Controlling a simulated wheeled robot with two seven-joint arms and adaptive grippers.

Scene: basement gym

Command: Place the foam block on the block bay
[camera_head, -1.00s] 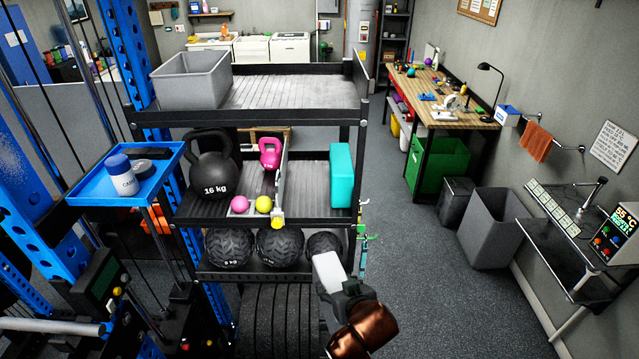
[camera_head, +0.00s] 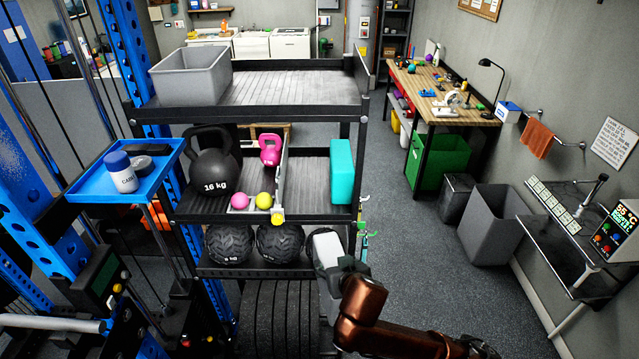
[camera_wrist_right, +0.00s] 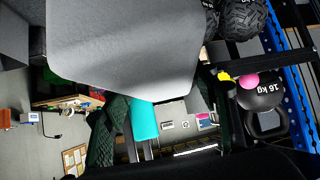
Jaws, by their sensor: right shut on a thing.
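A pale grey block (camera_head: 326,246), which I take to be the foam block, is in my right gripper (camera_head: 336,268). The gripper is shut on it, low in front of the rack's right side. The block fills the upper middle of the right wrist view (camera_wrist_right: 125,45). A teal block (camera_head: 341,172) stands upright at the right end of the middle shelf. Left of it, behind a thin divider, is a bare shelf section (camera_head: 308,180), which may be the block bay; no label shows. My left gripper is not in view.
The middle shelf also holds a black kettlebell (camera_head: 212,172), a pink kettlebell (camera_head: 270,152) and two small balls. Black medicine balls (camera_head: 228,244) sit below. A grey bin (camera_head: 190,78) stands on the top shelf. Open floor (camera_head: 420,270) lies to the right.

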